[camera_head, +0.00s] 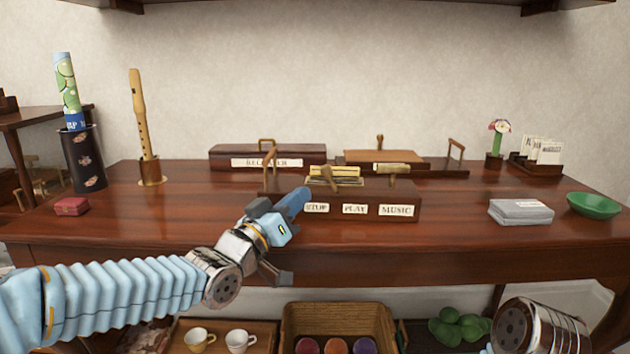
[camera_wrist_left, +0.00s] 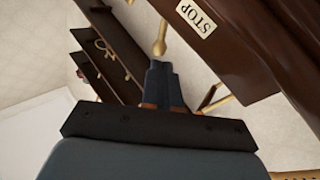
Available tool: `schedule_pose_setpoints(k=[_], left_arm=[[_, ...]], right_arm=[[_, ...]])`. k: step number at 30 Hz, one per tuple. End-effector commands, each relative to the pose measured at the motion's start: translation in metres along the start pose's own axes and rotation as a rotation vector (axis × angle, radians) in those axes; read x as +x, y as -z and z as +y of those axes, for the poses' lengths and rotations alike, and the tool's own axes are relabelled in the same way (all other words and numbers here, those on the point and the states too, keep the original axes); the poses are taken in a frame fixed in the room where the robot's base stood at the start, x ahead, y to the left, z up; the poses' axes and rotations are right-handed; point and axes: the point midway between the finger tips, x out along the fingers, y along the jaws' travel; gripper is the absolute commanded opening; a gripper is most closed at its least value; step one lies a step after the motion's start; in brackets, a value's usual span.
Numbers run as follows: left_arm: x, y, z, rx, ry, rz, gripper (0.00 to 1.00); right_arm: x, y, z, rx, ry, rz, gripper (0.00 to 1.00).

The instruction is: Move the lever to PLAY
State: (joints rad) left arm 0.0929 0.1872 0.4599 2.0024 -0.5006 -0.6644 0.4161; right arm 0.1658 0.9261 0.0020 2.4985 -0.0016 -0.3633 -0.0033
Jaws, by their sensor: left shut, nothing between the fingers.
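The dark wooden music box (camera_head: 366,203) stands on the table, with white labels STOP, PLAY (camera_head: 354,209) and MUSIC (camera_head: 397,211) on its front. My left gripper (camera_head: 302,195) is shut and empty, its blue fingertips at the box's left front, partly covering the STOP label (camera_head: 318,208). In the left wrist view, a brass lever with a rounded end (camera_wrist_left: 159,46) lies just past the shut fingertips (camera_wrist_left: 163,70), near the STOP label (camera_wrist_left: 196,16). I cannot tell whether they touch. In the head view the lever seems hidden behind the gripper. My right gripper is out of view.
Behind the music box stand a wooden recorder box (camera_head: 225,154) and another low box (camera_head: 360,157). A recorder (camera_head: 140,115) on a stand, a red box (camera_head: 71,206), a grey cloth-like bundle (camera_head: 520,212) and a green bowl (camera_head: 594,205) sit apart. The table front is clear.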

Motion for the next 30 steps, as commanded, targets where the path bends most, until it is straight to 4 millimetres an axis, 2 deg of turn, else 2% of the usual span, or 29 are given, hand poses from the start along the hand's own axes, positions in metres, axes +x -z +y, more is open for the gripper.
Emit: schedule_pose_setpoints(k=[1,4,10,15,30], left_arm=[[0.012,0.002,0.002,-0.002,-0.003,0.0,0.0],[0.03,0.001,0.002,-0.002,-0.002,0.0,0.0],[0.053,0.001,0.001,-0.001,-0.001,-0.001,0.0],[0.059,0.0,0.0,0.001,0.001,0.0,0.0],[0.059,0.001,0.001,0.022,0.001,-0.015,0.0]], right_arm=[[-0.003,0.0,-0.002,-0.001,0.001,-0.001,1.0],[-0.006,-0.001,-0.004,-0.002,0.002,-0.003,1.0],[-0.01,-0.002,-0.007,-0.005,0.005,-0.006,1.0],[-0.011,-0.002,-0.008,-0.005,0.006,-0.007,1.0],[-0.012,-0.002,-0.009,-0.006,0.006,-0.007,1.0]])
